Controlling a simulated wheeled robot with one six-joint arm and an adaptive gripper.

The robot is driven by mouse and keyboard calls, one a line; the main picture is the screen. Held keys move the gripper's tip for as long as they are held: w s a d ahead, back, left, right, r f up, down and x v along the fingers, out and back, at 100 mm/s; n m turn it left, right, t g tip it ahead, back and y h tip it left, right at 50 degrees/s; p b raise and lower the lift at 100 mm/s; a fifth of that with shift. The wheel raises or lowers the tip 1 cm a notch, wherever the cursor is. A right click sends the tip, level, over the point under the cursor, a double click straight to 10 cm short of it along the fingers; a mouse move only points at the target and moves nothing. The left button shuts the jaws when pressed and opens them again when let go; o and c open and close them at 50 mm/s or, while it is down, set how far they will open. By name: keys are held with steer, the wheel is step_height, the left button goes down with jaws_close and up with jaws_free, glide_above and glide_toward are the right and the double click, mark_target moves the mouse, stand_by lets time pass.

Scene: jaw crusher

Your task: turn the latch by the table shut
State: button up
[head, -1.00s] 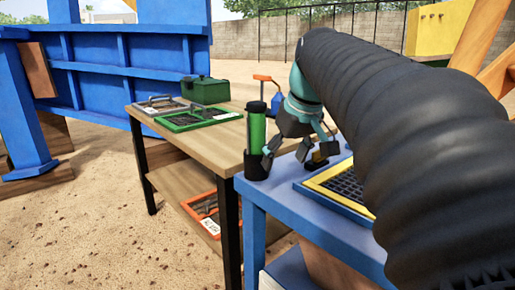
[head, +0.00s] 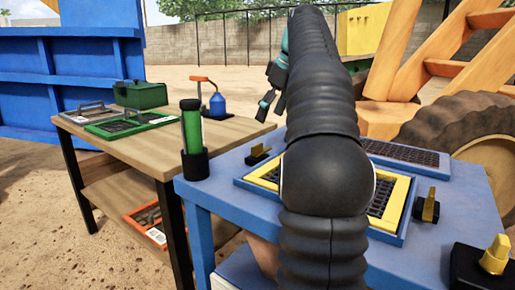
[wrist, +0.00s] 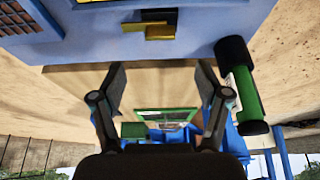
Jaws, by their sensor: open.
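A small latch (head: 258,152) with a yellow handle on a black base sits on the blue table (head: 228,188), on the side near the wooden table. In the wrist view the latch (wrist: 160,31) shows at the top, beyond my fingertips. My arm hides part of the blue table.
The wooden table (head: 150,150) carries trays, a green box and a blue bottle.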

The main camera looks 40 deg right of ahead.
mark_target(258, 145)
steer(key=b+x, duration=0.3)
steer(key=x, duration=0.7)
steer(key=shift+w+a+f, duration=0.1)
steer(key=shift+f, duration=0.1)
steer(key=c, duration=1.2)
